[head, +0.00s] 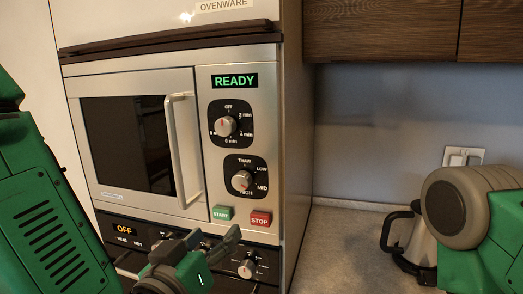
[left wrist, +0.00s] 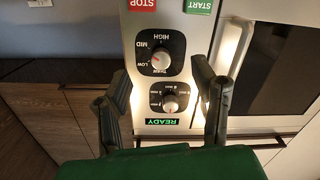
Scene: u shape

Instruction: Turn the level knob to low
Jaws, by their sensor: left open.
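The level knob (head: 242,181) is a round silver knob on a black dial marked THAW, LOW, MID and HIGH, on the microwave's control panel. It also shows upside down in the left wrist view (left wrist: 167,58); I cannot tell for sure which label its pointer faces. My left gripper (head: 212,241) is open and empty, below and in front of the panel, apart from the knob. In the left wrist view its two fingers (left wrist: 161,72) stand wide on either side of the dials. My right gripper is not in view.
A timer knob (head: 225,126) sits above the level knob. START (head: 222,213) and STOP (head: 261,218) buttons sit below it. The door handle (head: 183,150) juts out left of the panel. An oven strip with knobs (head: 247,268) is underneath. A kettle (head: 408,240) stands on the counter at right.

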